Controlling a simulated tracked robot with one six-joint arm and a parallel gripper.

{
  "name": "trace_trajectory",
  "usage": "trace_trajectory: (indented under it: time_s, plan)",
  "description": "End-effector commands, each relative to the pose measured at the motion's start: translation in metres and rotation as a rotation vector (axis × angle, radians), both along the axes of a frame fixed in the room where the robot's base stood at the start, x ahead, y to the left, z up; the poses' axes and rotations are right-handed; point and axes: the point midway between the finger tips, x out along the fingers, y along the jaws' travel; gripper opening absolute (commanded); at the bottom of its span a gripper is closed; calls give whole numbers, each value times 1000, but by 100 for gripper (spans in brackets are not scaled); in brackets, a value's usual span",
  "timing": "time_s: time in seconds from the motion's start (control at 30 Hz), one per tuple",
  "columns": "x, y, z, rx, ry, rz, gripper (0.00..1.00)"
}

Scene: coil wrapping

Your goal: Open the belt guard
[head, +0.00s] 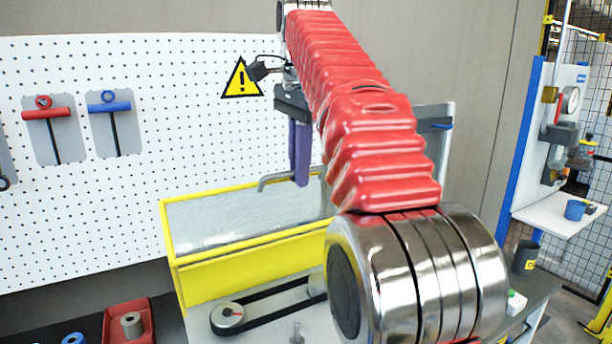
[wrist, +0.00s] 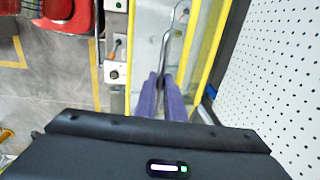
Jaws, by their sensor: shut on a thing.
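The belt guard (head: 215,278) is a yellow frame with a clear panel, rising behind the belt. The belt (head: 270,306) and its pulley (head: 228,316) show uncovered in front of it. My gripper (head: 300,180) has purple fingers that hang down near the guard's upper edge. They are shut on a grey bent handle (head: 273,181). In the wrist view the handle (wrist: 165,45) runs up from between my fingertips (wrist: 161,78), beside yellow rails of the guard (wrist: 208,48). My arm hides the guard's right end in the head view.
A white pegboard (head: 90,220) with red and blue hung tools stands behind and left. A red tray (head: 128,322) sits at the lower left. A grey cup (head: 525,257) stands at the right. A warning sign (head: 241,80) is on the pegboard.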

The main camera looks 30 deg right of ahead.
Motion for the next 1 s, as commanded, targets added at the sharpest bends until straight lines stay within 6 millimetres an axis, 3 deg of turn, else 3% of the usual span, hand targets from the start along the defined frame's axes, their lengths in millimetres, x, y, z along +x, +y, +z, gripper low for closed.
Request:
trace_trajectory:
  time_s: [0.57, 0.6, 0.8, 1.0]
  plan:
    - [8, -1, -2, -2, 5, -1, 0]
    - [8, 0, -2, -2, 5, 0, 11]
    - [8, 1, -1, -1, 3, 2, 25]
    - [8, 2, -1, 1, 2, 5, 28]
